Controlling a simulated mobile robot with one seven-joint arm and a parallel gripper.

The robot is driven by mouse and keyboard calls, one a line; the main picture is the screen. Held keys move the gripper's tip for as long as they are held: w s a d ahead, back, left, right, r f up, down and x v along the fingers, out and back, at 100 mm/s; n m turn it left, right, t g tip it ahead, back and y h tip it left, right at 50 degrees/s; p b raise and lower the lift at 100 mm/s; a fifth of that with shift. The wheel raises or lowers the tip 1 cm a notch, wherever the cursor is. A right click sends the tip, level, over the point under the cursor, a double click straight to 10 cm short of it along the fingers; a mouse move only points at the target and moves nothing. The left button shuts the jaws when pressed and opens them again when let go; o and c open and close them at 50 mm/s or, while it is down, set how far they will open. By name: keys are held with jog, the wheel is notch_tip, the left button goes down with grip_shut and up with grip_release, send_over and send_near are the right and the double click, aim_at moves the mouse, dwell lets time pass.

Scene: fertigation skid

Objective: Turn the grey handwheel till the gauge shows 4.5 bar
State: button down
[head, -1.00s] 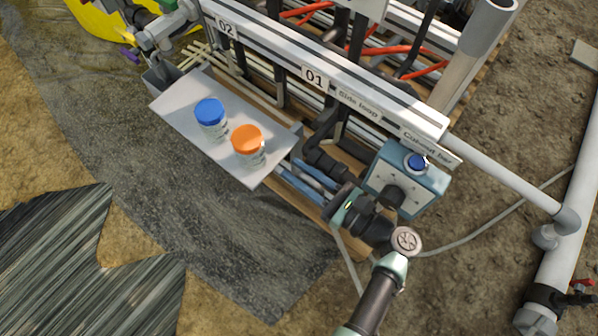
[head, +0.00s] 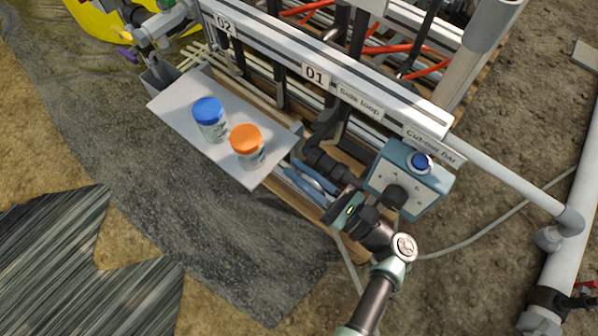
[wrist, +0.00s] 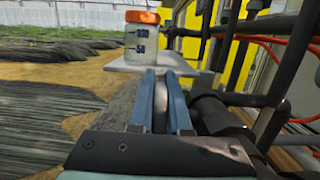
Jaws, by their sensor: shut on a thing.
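My gripper (head: 304,176) reaches past the tray's near corner, low beside the skid's pipework. Its two blue-grey fingers also show in the wrist view (wrist: 161,75). They are closed on a grey, rounded, thin part, seen edge-on, which looks like the rim of the grey handwheel (wrist: 160,104). Most of the wheel is hidden by the fingers, and in the head view I cannot make it out. No gauge face or needle is readable in either view.
A blue box (head: 412,180) with a blue knob stands right of my wrist. A grey tray (head: 180,112) holds a blue-lidded jar (head: 210,120) and an orange-lidded jar (head: 247,146); the orange one stands just beyond my fingertips in the wrist view. Black pipework (wrist: 218,115) lies close right.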

jog(key=shift+s+d+f+t+y+b, duration=0.1)
jog(key=shift+t+y+b, duration=0.2)
jog(key=shift+y+b, duration=0.15)
jog(key=shift+s+d+f+t+y+b, duration=0.1)
jog(key=shift+t+y+b, duration=0.25)
jog(key=shift+b, duration=0.1)
jog(key=shift+s+d+r+t+y+b, duration=0.2)
jog(key=shift+r+t+y+b, duration=0.3)
jog(key=shift+y, duration=0.2)
jog(key=c, duration=1.2)
grip_release()
jog(key=shift+w, duration=0.1)
jog(key=shift+o, duration=0.2)
jog(key=b+v, duration=0.3)
jog(key=v, duration=1)
jog(key=shift+b, duration=0.4)
